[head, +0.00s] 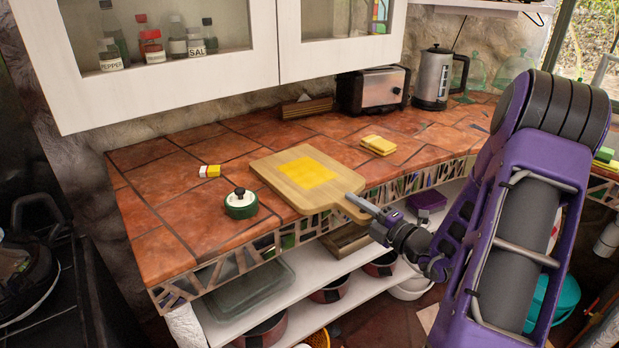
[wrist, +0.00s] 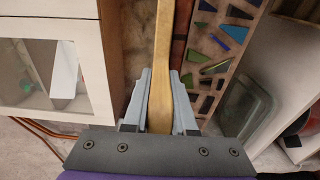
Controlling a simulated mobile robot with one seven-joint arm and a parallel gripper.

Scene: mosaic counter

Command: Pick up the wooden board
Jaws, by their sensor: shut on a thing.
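The wooden board (head: 268,171) is pale, with a bright yellow square patch on its top and a short handle at its right front corner. It appears flat over the tiled counter, with the handle near the front edge; I cannot tell whether it touches the tiles. My gripper (head: 358,202) reaches in from the right and is shut on the handle. In the wrist view the board (wrist: 163,60) shows edge-on as a narrow strip between the two grey fingers of my gripper (wrist: 162,80). The fingers hide part of the handle.
A green lidded pot (head: 241,206) and a small yellow-red-white item (head: 209,171) are left of the board. Yellow slices (head: 379,145) lie behind it to the right. A toaster (head: 372,90) and kettle (head: 433,78) stand at the back. White cabinets (head: 165,85) hang above.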

